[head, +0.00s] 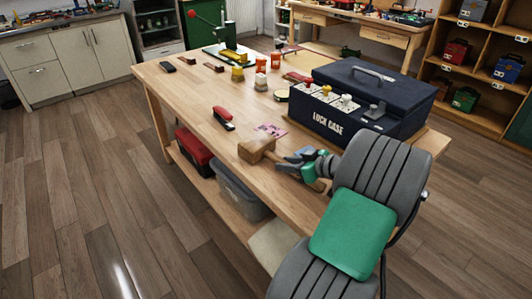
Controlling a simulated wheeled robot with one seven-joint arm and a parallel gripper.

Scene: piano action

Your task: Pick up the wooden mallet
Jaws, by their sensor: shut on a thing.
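The wooden mallet (256,149) is at the near part of the workbench, in front of the dark case. Its blocky head shows clearly on the left, and its handle runs right into my gripper (291,161). My grey and green gripper is shut on the mallet's handle. The fingers hide part of the handle. I cannot tell whether the mallet still touches the bench top or is slightly above it.
The dark blue lock case (355,105) stands just behind my gripper on the wooden workbench (185,98). A red stapler-like tool (223,117) and a pink paper (270,130) lie near the mallet. Small yellow and orange containers stand farther back. The bench's left front is clear.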

